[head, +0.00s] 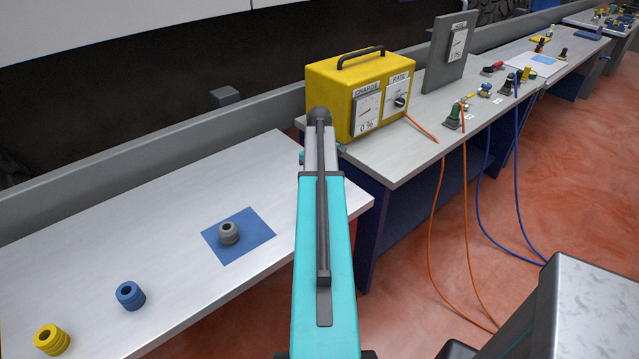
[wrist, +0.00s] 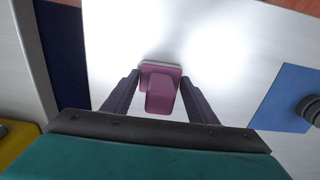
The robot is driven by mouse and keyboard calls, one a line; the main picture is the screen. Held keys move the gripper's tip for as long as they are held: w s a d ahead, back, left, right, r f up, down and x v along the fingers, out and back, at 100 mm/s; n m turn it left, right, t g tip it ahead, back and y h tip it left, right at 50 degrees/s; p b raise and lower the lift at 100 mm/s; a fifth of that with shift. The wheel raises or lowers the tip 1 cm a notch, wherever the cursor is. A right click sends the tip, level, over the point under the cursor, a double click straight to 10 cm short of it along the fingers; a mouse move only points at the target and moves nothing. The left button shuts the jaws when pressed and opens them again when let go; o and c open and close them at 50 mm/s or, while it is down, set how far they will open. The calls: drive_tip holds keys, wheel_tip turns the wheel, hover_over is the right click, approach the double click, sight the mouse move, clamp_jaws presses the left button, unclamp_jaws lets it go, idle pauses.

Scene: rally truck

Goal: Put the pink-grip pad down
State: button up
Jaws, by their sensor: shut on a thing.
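The pink-grip pad (wrist: 160,97) shows in the wrist view, with a pink grip block and a flat plate with a pale edge at its far end. My gripper (wrist: 161,88) is shut on its grip, one dark finger on each side. The pale bench top (wrist: 225,75) lies beyond the pad; I cannot tell whether the pad touches it. In the head view my arm hides the pad and most of the gripper.
A blue mat (head: 260,229) bears a grey ribbed piece (head: 229,233). Blue (head: 130,296) and yellow (head: 51,340) ribbed pieces stand at the front left of the bench (head: 150,230). A yellow charger (head: 345,80) with an orange cable stands on the neighbouring bench. Bare bench lies left of my arm.

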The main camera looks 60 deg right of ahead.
drive_tip(key=o, duration=1.2)
drive_tip(key=shift+r, duration=0.25)
drive_tip(key=shift+r+b, duration=1.25)
drive_tip(key=shift+r, duration=4.65)
